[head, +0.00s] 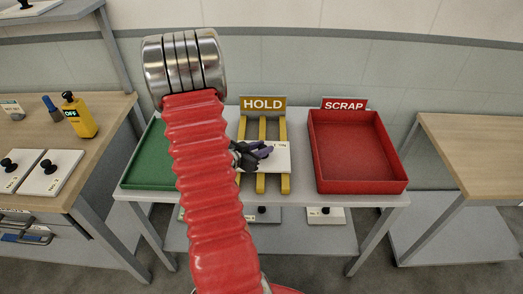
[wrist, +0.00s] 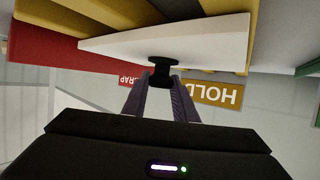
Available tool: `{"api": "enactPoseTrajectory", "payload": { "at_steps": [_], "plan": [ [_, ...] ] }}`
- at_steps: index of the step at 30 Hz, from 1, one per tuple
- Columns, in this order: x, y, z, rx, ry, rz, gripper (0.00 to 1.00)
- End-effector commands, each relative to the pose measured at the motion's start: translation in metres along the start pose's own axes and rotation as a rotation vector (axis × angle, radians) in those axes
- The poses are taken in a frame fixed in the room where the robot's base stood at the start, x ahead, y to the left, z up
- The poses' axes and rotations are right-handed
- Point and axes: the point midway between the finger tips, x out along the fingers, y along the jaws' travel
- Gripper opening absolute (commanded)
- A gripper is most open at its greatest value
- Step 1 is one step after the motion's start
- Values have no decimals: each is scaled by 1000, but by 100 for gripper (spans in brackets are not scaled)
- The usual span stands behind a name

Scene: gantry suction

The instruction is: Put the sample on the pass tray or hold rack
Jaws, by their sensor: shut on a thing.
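The sample is a white plate (head: 281,158) with a black knob (wrist: 162,68). In the head view it lies across the yellow bars of the hold rack (head: 283,183), under the HOLD sign (head: 263,104). My gripper (head: 253,153) is shut on the knob, and its two fingers (wrist: 160,92) flank the knob in the wrist view. The plate shows close against the yellow bars there; I cannot tell whether it bears fully on them. A green tray (head: 148,172) is to the left of the rack, partly hidden by my arm, and any sign on it is hidden.
A red tray (head: 360,187) with a SCRAP sign (head: 344,104) stands right of the rack. The left bench (head: 98,115) holds white knobbed plates (head: 50,172) and a yellow bottle (head: 79,118). More plates (head: 325,216) sit on the lower shelf. The right bench (head: 480,140) looks bare.

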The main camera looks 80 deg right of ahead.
Motion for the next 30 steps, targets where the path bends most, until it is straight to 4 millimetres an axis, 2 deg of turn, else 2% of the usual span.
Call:
{"api": "enactPoseTrajectory", "payload": {
  "at_steps": [6,7,15,25,30],
  "plan": [
    [1,0,1,0,1,0,0],
    [1,0,2,0,0,0,26],
    [0,0,2,0,0,0,44],
    [0,0,0,1,0,0,44],
    [-15,-1,0,0,0,-3,44]
  ]
}}
